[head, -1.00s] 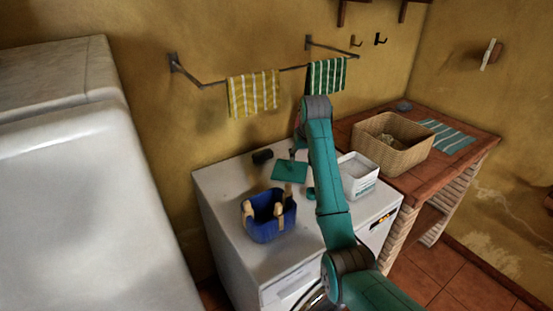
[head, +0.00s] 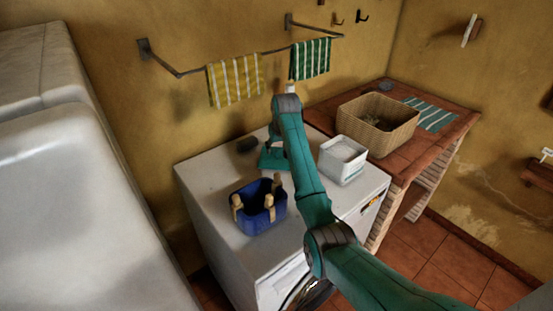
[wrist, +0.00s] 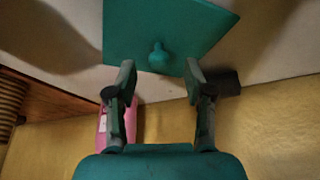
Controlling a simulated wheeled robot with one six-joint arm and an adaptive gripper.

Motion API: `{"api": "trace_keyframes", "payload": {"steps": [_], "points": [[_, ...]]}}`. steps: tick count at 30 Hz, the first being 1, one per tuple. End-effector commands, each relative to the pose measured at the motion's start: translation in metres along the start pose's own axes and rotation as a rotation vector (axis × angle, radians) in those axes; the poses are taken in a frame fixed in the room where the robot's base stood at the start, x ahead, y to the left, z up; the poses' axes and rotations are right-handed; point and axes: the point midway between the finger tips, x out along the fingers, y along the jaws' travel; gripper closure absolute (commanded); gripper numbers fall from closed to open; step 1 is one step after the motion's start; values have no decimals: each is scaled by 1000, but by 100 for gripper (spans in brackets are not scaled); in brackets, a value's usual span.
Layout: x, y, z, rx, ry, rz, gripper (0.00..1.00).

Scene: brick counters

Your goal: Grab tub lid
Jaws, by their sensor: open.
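The tub lid (wrist: 170,28) is a flat teal square with a round knob (wrist: 158,56) on it. In the head view the lid (head: 276,162) lies on the white washing machine, partly hidden by my arm. My gripper (wrist: 159,73) is open and empty. In the wrist view its fingertips are to either side of the knob in the picture; I cannot tell how far above the lid they are. The white tub (head: 343,160), open on top and with something pale inside, stands on the machine to the right of my arm.
A blue basket with wooden pegs (head: 258,205) stands at the machine's front. A dark block (head: 247,145) lies behind the lid. A pink item (wrist: 118,124) shows beside one finger. A wicker basket (head: 378,124) is on the brick counter. Towels hang on the wall rail.

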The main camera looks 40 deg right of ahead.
Motion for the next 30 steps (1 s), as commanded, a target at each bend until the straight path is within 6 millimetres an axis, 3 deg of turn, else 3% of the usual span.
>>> {"api": "trace_keyframes", "payload": {"steps": [6, 15, 22, 30], "points": [[27, 1, 0, 0, -2, 0, 48], [32, 1, 0, 0, 1, 0, 48], [32, 1, 0, 0, 0, 0, 100], [32, 1, 0, 0, -1, 0, 100]]}}
